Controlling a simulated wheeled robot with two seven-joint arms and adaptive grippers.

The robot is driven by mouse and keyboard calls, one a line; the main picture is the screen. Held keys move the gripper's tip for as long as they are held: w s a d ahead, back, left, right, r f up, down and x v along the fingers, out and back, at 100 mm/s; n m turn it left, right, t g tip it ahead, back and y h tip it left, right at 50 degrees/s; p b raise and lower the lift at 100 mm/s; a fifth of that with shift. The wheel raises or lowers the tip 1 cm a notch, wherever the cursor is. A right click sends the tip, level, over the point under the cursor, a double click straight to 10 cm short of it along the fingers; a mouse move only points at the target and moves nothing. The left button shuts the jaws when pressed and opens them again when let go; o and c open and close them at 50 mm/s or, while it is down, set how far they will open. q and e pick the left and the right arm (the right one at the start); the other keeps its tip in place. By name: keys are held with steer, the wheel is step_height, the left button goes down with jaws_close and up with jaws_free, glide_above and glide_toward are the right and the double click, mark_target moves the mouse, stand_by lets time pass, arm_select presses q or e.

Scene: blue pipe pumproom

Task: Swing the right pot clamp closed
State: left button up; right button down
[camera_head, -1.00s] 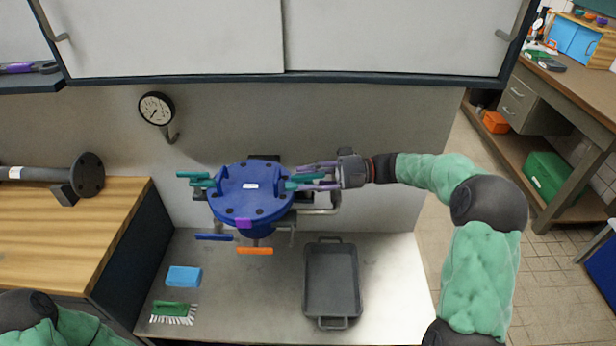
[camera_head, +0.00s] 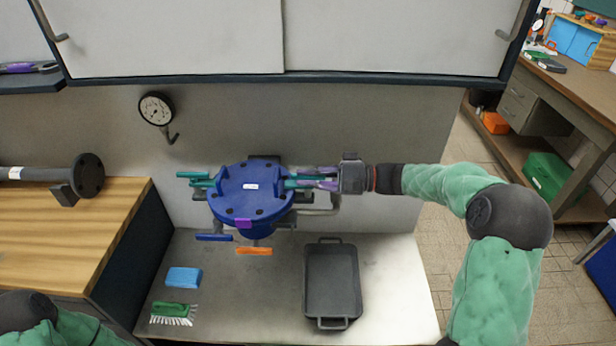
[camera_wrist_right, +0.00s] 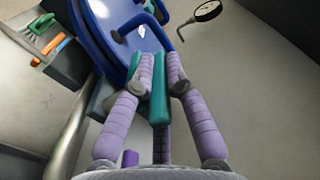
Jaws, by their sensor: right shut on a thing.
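The blue pot (camera_head: 250,195) with a round bolted lid stands above the metal bench, mounted against the back panel. The right pot clamp is a teal bar (camera_head: 303,177) at the right side of the lid; it also shows in the right wrist view (camera_wrist_right: 158,100). My right gripper (camera_head: 318,183) comes in from the right and is shut on this clamp, its purple fingers on either side of the teal bar in the right wrist view (camera_wrist_right: 160,75). Another teal clamp (camera_head: 195,180) is at the lid's left side. My left gripper is out of view; only my left arm shows at lower left.
A dark tray (camera_head: 332,318) lies on the bench below the right gripper. A blue sponge (camera_head: 184,277) and a green brush (camera_head: 174,310) lie at the left. A gauge (camera_head: 156,108) hangs behind.

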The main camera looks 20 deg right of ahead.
steer(key=shift+f, duration=0.15)
steer(key=c, duration=1.2)
jaws_free()
steer(key=shift+c, duration=0.2)
steer(key=v, duration=1.2)
